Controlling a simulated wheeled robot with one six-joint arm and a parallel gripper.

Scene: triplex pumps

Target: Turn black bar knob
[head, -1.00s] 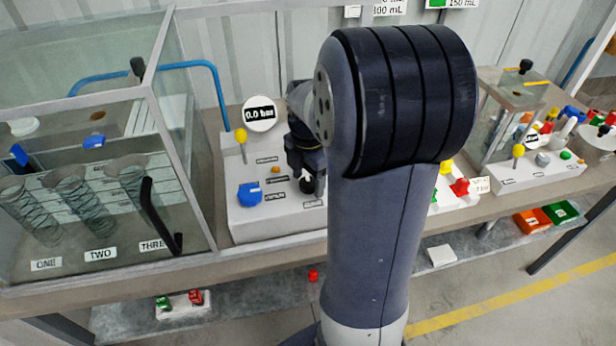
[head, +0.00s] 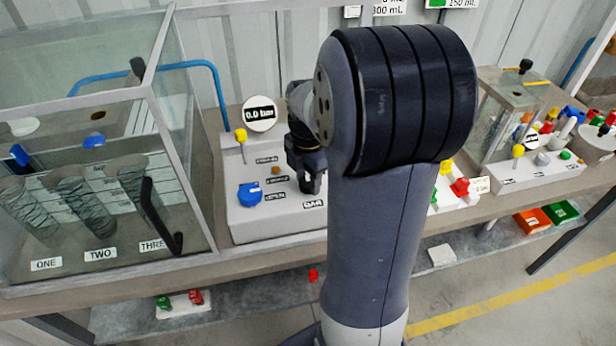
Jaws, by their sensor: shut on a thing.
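My gripper (head: 311,186) is at the right part of the white pump panel (head: 270,222), just above the label BAR (head: 313,204). It points down and is shut on the black bar knob, which the dark fingers hide almost wholly, so its angle cannot be told. The round gauge (head: 260,114) behind the panel reads 0.0 bar.
On the same panel are a blue knob (head: 249,193), a small orange button (head: 275,170) and a yellow-topped lever (head: 241,135). A glass tank (head: 180,150) stands close on the left. My arm hides the middle of the bench.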

